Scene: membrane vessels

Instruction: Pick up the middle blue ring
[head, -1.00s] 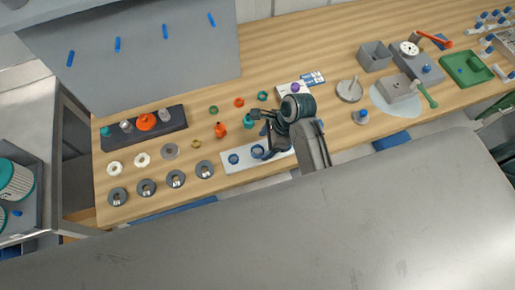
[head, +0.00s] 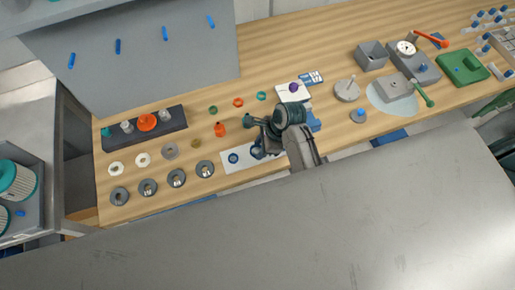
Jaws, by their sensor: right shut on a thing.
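A white strip (head: 228,168) lies near the front edge of the wooden bench. One blue ring (head: 233,158) sits on its left part, clear of my gripper. My right gripper (head: 259,151) is over the middle of the strip, shut on the middle blue ring (head: 255,153), of which only a small blue part shows. Whether that ring is off the strip cannot be told. My right arm hides the strip's right part and anything on it. My left gripper is not in view.
Several grey discs (head: 177,179) stand along the front edge to the left. A white card with a purple piece (head: 294,88) lies beyond my arm. A grey round base (head: 347,90) is to the right.

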